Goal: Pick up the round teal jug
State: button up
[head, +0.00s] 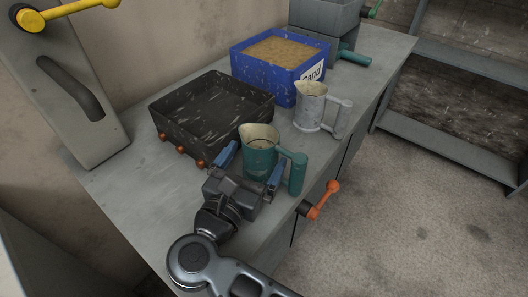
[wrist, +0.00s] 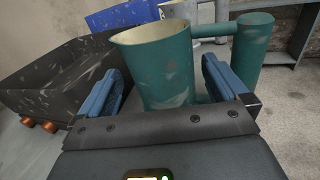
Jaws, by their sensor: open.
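The round teal jug (head: 262,158) stands upright on the grey worktop, its thick handle (head: 298,173) on its right side. Its cream inside shows at the rim, and its paint is scuffed. My gripper (head: 251,166) is open, with blue fingers on either side of the jug in the head view. In the wrist view the jug (wrist: 160,72) stands between the two open fingers (wrist: 160,85), with its handle (wrist: 249,48) beyond the right finger. I cannot tell whether either finger touches it.
A black tray (head: 160,124) lies left of the jug, close to my left finger. A white jug (head: 309,107) stands behind right, and a blue sand box (head: 265,83) further back. An orange lever (head: 322,200) sticks out from the worktop (head: 130,190) front edge.

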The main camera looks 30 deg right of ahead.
jog(key=shift+p+x, duration=0.6)
jog(key=shift+x, duration=1.65)
jog(key=shift+s+r, duration=0.1)
jog(key=shift+s, duration=0.05)
jog(key=c, duration=1)
